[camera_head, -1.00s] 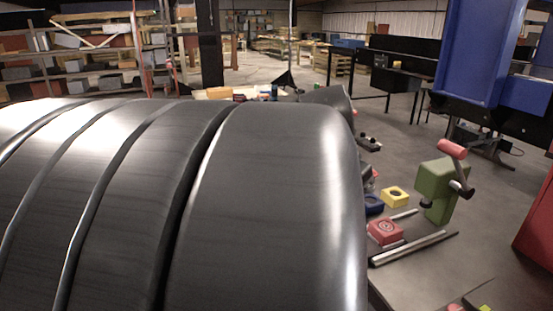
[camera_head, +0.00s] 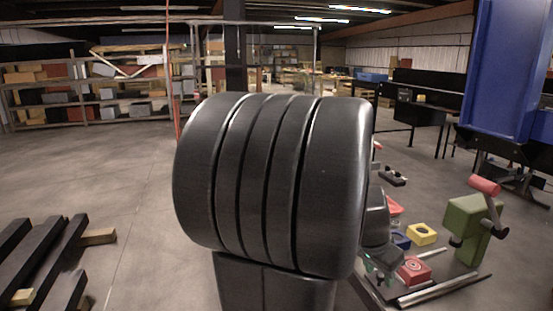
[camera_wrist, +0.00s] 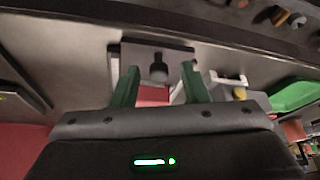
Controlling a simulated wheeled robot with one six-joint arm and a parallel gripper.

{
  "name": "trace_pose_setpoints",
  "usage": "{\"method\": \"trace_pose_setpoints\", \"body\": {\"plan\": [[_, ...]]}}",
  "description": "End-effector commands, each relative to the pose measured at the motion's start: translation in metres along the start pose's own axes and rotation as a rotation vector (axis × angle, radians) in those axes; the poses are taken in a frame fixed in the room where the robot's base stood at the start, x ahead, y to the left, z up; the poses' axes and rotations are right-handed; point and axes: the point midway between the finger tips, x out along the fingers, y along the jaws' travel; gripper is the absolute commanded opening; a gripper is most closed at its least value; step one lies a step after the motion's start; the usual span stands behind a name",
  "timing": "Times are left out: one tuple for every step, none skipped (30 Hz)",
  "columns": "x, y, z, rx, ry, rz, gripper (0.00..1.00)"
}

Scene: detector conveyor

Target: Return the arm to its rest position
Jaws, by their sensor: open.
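My arm stands folded in the middle of the head view, its ribbed dark link (camera_head: 270,180) hiding what lies behind it. My gripper (camera_head: 376,268) shows only partly, low at the link's right side, above the work surface near a red block (camera_head: 413,271). In the wrist view my gripper (camera_wrist: 159,84) has its two green fingers spread apart with nothing held between them. A grey plate with a black knob (camera_wrist: 159,70) lies beyond the fingertips, over a red area.
A yellow block (camera_head: 422,234), a blue block (camera_head: 400,240), a green block with a red-ended handle (camera_head: 467,222) and metal rods (camera_head: 442,290) lie at right. A blue panel (camera_head: 497,70) stands behind. Dark beams (camera_head: 45,250) lie at left.

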Motion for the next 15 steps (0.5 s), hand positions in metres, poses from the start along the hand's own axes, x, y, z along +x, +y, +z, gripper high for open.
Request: {"method": "trace_pose_setpoints", "body": {"plan": [[-0.0001,0.0014,-0.0044,0.002,0.000,0.001,0.41],[0.0003,0.0019,-0.0058,0.001,-0.001,0.001,0.41],[0.0009,0.0023,-0.0071,0.001,-0.001,0.001,0.41],[0.0012,0.0024,-0.0078,0.000,-0.001,0.001,0.41],[0.0015,0.0025,-0.0083,0.000,0.000,0.001,0.41],[0.0017,0.0025,-0.0087,0.000,0.000,0.000,0.41],[0.0018,0.0025,-0.0088,0.000,0.000,0.000,0.41],[0.0019,0.0025,-0.0089,0.000,0.000,0.000,0.41],[0.0020,0.0024,-0.0088,0.000,0.000,0.000,0.41],[0.0019,0.0024,-0.0088,0.000,0.000,0.000,0.41],[0.0019,0.0024,-0.0088,0.000,0.000,0.000,0.41],[0.0019,0.0024,-0.0088,0.000,0.000,0.000,0.41],[0.0019,0.0024,-0.0088,0.000,0.000,0.000,0.41],[0.0019,0.0024,-0.0087,0.000,0.000,0.000,0.41],[0.0018,0.0023,-0.0085,0.000,0.000,0.000,0.41]]}}
